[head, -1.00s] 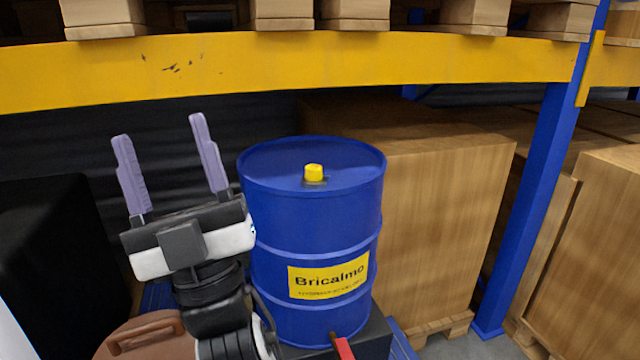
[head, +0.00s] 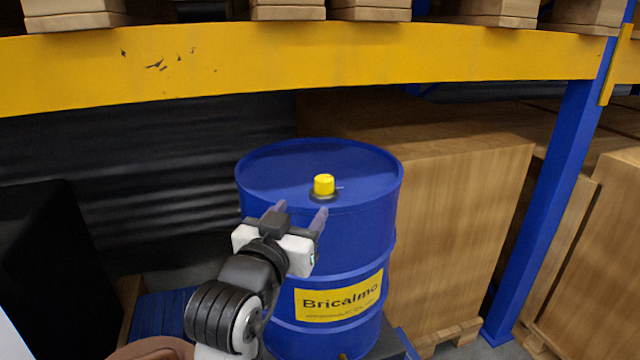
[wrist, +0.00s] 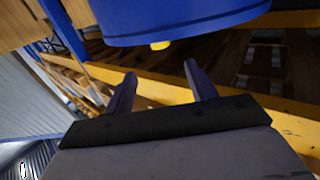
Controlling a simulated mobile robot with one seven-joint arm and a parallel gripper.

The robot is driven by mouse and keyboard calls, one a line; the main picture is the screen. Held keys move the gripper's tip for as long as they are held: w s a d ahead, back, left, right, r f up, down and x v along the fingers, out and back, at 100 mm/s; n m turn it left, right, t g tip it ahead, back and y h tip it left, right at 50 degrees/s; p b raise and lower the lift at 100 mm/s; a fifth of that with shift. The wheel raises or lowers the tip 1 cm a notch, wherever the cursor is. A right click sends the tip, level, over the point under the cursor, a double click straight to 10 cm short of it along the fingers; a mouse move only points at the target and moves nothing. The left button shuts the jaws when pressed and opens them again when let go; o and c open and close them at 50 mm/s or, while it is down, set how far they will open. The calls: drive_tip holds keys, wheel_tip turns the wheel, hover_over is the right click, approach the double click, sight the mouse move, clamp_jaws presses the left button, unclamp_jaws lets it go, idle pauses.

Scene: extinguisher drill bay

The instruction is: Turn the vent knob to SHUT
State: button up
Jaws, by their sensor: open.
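The vent knob is a small yellow cap (head: 324,184) on a dark base, near the front of the top of a blue drum (head: 270,162). The drum carries a yellow Bricalmo label. My gripper (head: 300,212) is open and empty, in front of the drum's upper rim, just below and left of the knob in the head view. Its two fingers point toward the drum top and are apart from the knob. In the wrist view, the knob (wrist: 160,45) shows partly past the blue drum edge (wrist: 190,25), beyond the fingers (wrist: 160,90). Any SHUT marking is too small to read.
A yellow rack beam (head: 200,70) runs above and behind the drum. Large wooden boxes (head: 460,210) stand to the right, with a blue rack post (head: 550,200) beside them. A black block (head: 45,260) stands at the left.

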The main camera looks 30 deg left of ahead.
sight(321, 183)
drive_tip(key=p+x, duration=0.1)
drive_tip(key=x, duration=1)
drive_tip(key=shift+a+r, duration=0.1)
drive_tip(key=c, duration=1)
drive_tip(key=shift+p, duration=0.35)
